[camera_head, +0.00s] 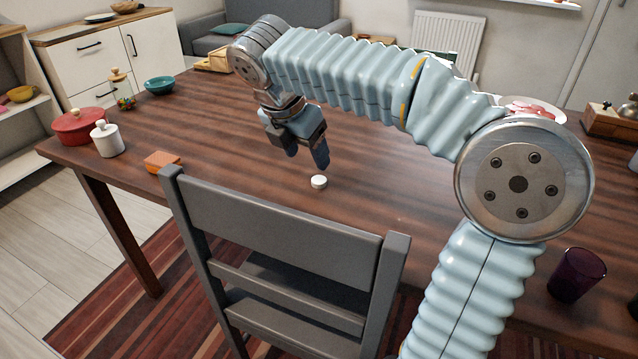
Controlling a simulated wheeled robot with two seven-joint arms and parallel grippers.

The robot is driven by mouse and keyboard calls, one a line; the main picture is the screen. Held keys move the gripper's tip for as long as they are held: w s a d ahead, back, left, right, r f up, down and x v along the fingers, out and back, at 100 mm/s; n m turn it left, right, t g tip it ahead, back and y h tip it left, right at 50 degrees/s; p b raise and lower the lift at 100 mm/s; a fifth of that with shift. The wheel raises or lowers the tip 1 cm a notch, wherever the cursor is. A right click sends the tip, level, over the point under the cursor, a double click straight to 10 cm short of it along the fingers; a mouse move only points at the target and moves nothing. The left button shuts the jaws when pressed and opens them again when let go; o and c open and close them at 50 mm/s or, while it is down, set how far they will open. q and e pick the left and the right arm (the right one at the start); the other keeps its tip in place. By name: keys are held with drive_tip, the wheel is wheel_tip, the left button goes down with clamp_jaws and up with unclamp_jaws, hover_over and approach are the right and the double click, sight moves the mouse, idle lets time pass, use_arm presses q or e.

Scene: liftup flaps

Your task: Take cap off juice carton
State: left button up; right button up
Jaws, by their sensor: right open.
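A small white round cap-like piece (319,182) lies on the brown wooden table (385,205), near the edge behind the chair. My right gripper (306,157) is above and slightly left of this piece, pointing down, with its fingers apart and nothing seen between them. It looks apart from the piece. I cannot make out a juice carton; my right arm covers part of the table and its far side. My left gripper is not in view.
A grey chair (275,228) stands at the table's near edge. A red pot (78,127), a white jar (107,139), an orange block (161,161) and a teal bowl (159,85) are at the left. A purple glass (577,275) stands at the right.

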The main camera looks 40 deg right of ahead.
sight(319, 179)
drive_tip(key=x, duration=0.7)
drive_tip(key=shift+s+d+b, duration=0.1)
drive_tip(key=shift+s+b, duration=0.15)
drive_tip(key=shift+b, duration=0.1)
drive_tip(key=shift+c, duration=0.4)
drive_tip(key=c, duration=1.1)
drive_tip(key=shift+r, duration=0.1)
